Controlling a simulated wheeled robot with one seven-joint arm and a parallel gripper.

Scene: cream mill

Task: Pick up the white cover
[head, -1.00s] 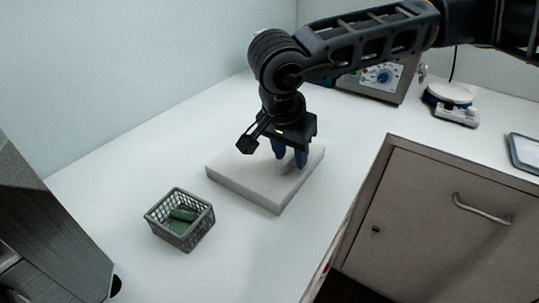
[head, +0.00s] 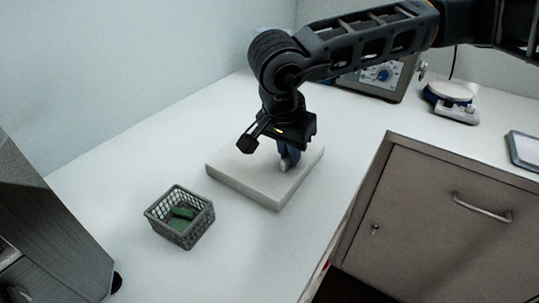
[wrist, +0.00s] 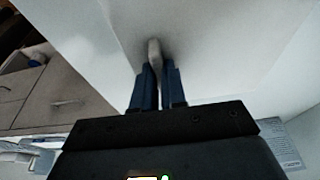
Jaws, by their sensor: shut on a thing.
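The white cover (wrist: 154,52) is a small pale, rounded piece between my fingertips in the wrist view. In the head view the cover (head: 284,165) shows as a small light spot at the fingertips, low over the white slab. My gripper (head: 288,152), with blue fingers, points down over the slab and is shut on the cover. The gripper (wrist: 157,78) also shows in the wrist view, its fingers on either side of the cover. Whether the cover still touches the slab, I cannot tell.
The thick white slab (head: 250,185) lies on the white bench. A grey basket (head: 165,224) with green items stands to its front left. At the back are a device with a blue dial (head: 382,76) and a round-topped white device (head: 452,93). The bench left of the slab is clear.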

